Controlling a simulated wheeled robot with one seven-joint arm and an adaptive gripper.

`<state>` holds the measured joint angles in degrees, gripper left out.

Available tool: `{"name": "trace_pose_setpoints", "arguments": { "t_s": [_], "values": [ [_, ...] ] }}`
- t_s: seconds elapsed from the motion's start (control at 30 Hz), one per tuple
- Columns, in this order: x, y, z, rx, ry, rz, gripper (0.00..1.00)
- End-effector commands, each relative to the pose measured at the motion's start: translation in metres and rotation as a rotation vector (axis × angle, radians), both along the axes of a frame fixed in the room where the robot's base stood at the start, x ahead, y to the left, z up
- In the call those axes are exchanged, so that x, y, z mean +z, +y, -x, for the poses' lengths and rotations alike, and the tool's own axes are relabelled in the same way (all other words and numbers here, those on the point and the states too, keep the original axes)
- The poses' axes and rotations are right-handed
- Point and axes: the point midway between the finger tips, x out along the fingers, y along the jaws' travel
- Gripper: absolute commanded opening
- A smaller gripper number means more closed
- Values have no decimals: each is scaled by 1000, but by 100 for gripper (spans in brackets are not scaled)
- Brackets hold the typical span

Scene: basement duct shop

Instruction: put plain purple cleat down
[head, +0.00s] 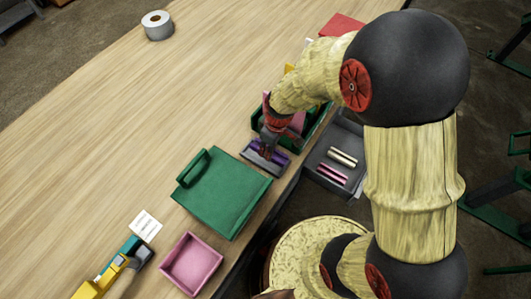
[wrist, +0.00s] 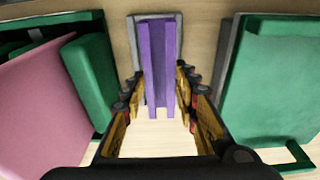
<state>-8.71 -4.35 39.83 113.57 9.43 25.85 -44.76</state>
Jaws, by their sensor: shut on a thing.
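The plain purple cleat (wrist: 158,45) is a long channel-shaped piece between my gripper's fingers in the wrist view. My gripper (wrist: 160,82) is shut on it. In the head view my gripper (head: 267,145) is low over the bench, between the green lid-like panel and the green bin, with the purple cleat (head: 264,158) under it. A grey piece (wrist: 139,25) shows behind and beside the cleat. I cannot tell whether the cleat touches it or hangs just above it.
The green panel (head: 225,190) with a handle lies left of my gripper. A green bin (head: 323,118) holding pink pieces stands right. A grey tray (head: 350,141) with small rods sits beyond the bench edge. A pink tray (head: 190,265) is nearer. The wooden bench (head: 130,120) is clear at far left.

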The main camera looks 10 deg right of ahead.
Motion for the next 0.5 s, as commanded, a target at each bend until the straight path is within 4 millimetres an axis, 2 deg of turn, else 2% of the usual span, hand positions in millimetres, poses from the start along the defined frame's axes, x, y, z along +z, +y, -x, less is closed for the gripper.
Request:
{"name": "trace_pose_setpoints", "arguments": {
  "t_s": [0.1, 0.37, 0.5],
  "values": [
    [-14, 6, -10, 1, -1, 0, 4],
    [-28, 12, -19, 2, 0, 0, 4],
    [-49, 11, -18, 0, 1, 1, 4]
  ]
}}
